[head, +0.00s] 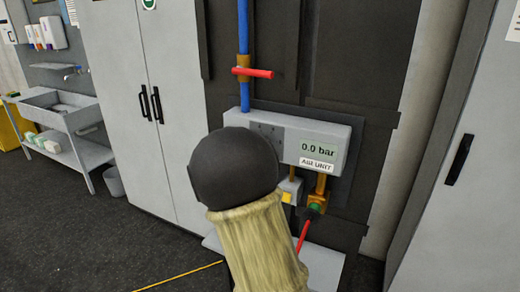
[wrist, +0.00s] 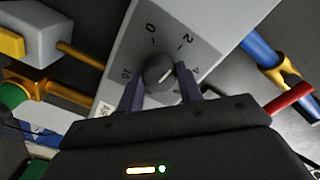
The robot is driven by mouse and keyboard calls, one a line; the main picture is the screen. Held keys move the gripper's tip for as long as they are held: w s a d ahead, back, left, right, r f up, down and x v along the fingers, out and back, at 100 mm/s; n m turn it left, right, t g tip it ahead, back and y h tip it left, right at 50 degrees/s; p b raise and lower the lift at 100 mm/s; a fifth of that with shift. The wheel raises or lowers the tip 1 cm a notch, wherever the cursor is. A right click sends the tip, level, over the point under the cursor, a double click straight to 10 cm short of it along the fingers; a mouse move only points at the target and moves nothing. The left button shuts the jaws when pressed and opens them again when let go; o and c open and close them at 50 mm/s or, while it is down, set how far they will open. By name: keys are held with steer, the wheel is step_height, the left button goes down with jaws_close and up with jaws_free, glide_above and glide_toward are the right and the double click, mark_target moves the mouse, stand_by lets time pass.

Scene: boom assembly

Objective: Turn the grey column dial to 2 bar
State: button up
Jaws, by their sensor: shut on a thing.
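The dark grey dial (wrist: 159,72) sits on a light grey panel (wrist: 125,65) with the marks 0, 2 and 10 legible around it. A pale pointer line on the dial slants toward the upper right in the wrist view; I cannot tell exactly which mark it meets. My gripper (wrist: 160,88) is shut on the dial, with one dark finger on each side. In the head view the air unit (head: 336,133) is a grey box whose display (head: 318,149) reads 0.0 bar. The dial and my gripper are hidden there.
A blue pipe (head: 243,35) with a red lever (head: 253,72) rises above the unit; the lever also shows close to my gripper in the wrist view (wrist: 290,101). Brass fittings (head: 321,186) and a red hose (head: 304,236) hang below. Grey cabinets flank the unit.

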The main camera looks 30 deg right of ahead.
steer(key=o, duration=1)
steer(key=b+v, duration=0.3)
steer(key=v, duration=1.4)
steer(key=shift+s+a+r, duration=0.1)
steer(key=shift+a, duration=0.1)
